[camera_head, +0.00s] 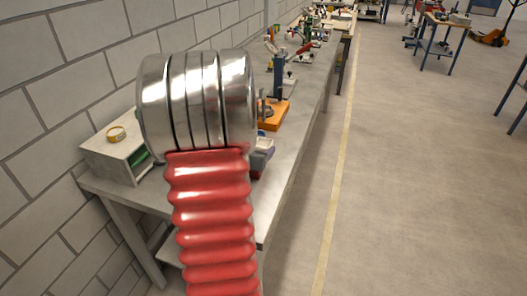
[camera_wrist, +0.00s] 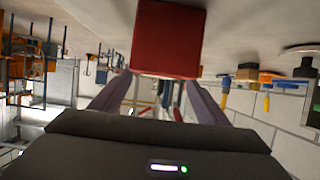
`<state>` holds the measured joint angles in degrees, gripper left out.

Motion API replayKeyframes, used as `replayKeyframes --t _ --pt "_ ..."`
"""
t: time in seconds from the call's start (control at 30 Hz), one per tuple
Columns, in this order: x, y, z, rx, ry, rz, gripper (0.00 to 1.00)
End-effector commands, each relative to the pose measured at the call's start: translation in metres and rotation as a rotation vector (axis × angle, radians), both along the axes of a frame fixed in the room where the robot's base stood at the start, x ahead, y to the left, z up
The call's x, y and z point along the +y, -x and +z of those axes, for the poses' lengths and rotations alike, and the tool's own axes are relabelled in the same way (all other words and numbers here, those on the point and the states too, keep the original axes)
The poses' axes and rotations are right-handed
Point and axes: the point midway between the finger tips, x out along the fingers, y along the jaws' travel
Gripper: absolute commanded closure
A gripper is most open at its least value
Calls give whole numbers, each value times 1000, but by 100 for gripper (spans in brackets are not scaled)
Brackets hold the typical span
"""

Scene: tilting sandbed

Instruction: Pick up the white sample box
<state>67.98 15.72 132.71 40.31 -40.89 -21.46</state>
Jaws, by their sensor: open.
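No white box can be picked out for sure. In the head view a small pale grey-white box (camera_head: 263,146) shows just right of my arm on the bench, partly hidden by it, with something dark red below. My gripper (camera_wrist: 157,86) is open in the wrist view, its two grey fingers apart. A red block (camera_wrist: 169,38) fills the top middle there, near the fingertips; I cannot tell whether it touches them. My gripper is hidden behind my arm in the head view.
An orange-based stand (camera_head: 272,117) is farther along the bench (camera_head: 285,160).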

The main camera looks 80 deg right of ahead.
Motion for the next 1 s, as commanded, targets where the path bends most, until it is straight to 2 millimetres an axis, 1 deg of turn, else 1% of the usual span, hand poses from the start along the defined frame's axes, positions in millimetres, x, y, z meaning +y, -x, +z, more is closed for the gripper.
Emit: replayKeyframes --t 0.13,0.47,0.57,0.67,0.9,1.0 --pt "-8 2 -3 0 0 -1 31" --pt "-8 2 -4 1 0 -2 31" --pt "-12 3 -5 1 0 -2 31" --pt "-19 4 -9 1 -1 -3 31" --pt "-46 8 -19 1 0 -3 31" --pt "-53 8 -21 1 0 -2 31"
